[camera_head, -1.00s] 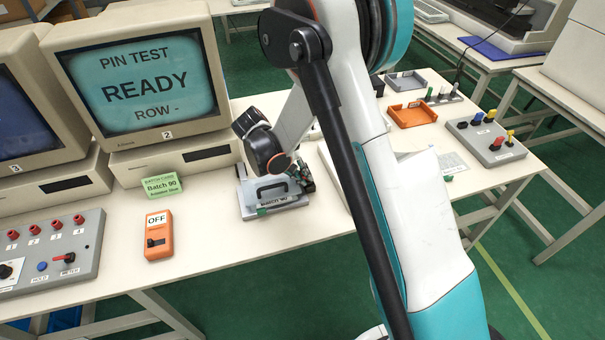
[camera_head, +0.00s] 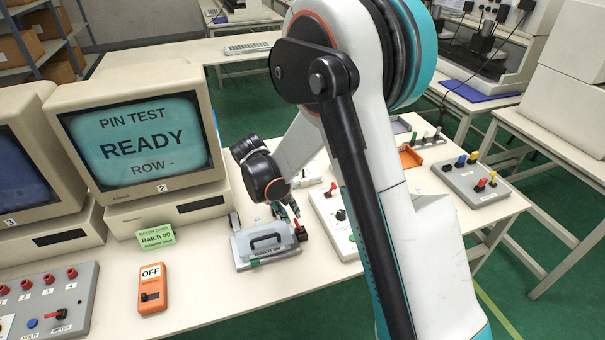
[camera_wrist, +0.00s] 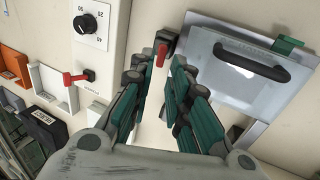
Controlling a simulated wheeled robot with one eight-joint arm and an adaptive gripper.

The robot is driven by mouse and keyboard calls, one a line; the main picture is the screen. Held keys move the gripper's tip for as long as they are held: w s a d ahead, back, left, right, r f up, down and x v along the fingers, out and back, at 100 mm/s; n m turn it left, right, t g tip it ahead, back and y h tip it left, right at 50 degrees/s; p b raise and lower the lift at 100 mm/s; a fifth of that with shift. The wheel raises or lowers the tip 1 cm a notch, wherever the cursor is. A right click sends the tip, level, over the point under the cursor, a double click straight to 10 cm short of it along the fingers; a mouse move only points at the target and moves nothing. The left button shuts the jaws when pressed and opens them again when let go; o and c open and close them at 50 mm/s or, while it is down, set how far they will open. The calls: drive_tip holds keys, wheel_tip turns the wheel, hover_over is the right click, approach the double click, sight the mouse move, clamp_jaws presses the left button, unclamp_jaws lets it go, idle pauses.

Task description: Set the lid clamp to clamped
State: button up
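In the head view my gripper (camera_head: 287,211) is partly hidden behind my wrist.
A white panel (camera_wrist: 108,45) with a black knob and a red lever (camera_wrist: 76,78) stands close beside the fixture. An orange switch box (camera_head: 153,288) reads OFF. Monitor 2 (camera_head: 141,142) reads READY. A green batch card (camera_head: 156,236) stands before it.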

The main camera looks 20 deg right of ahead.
drive_tip(key=p+v, duration=0.2)
drive_tip(key=v, duration=0.6)
drive_tip(key=s+d+r+t+y, duration=0.2)
drive_tip(key=s+d+r+t, duration=0.1)
drive_tip(key=s+r, duration=0.9)
drive_tip(key=shift+r+p, duration=0.4)
drive_tip(key=shift+r, duration=0.6)
